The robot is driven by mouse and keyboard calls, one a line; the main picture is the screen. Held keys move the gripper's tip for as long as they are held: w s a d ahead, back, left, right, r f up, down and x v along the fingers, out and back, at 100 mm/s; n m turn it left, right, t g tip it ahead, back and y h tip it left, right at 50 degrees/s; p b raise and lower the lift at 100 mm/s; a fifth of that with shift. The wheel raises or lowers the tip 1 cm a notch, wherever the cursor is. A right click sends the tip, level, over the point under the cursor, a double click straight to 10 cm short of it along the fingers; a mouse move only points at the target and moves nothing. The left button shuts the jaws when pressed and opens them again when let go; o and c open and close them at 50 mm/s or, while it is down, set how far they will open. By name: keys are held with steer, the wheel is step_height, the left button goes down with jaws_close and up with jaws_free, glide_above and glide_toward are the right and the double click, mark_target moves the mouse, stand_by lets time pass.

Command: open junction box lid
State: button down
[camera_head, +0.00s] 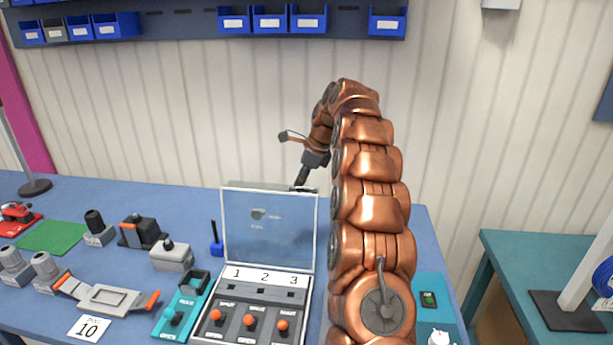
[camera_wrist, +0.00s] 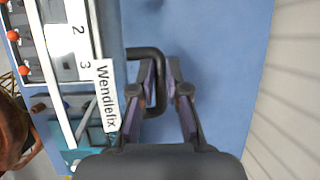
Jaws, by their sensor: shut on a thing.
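The junction box (camera_head: 258,313) stands on the blue bench, with a row numbered 1, 2, 3 and orange knobs below it. Its clear lid (camera_head: 268,228) stands raised, close to upright, at the back of the numbered row. In the wrist view the lid shows nearly edge-on, beside a label reading "Wendlefix" (camera_wrist: 106,96). A dark bent handle (camera_wrist: 146,53) sticks out from the lid. My gripper (camera_head: 301,184) is at the lid's top edge. In the wrist view my gripper (camera_wrist: 163,70) has its fingers around the handle, shut on it.
A teal box (camera_head: 181,307) stands close to the left of the junction box. Blue bins (camera_head: 270,18) hang on the wall. Bench behind the lid looks clear.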

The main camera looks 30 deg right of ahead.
steer(key=shift+w+d+r, duration=0.15)
steer(key=shift+w+d, duration=0.05)
steer(key=shift+w, duration=0.15)
steer(key=c, duration=1.6)
jaws_free()
steer(key=o, duration=0.4)
steer(key=shift+s, duration=0.1)
steer(key=shift+v, duration=3.65)
steer(key=shift+d, duration=0.1)
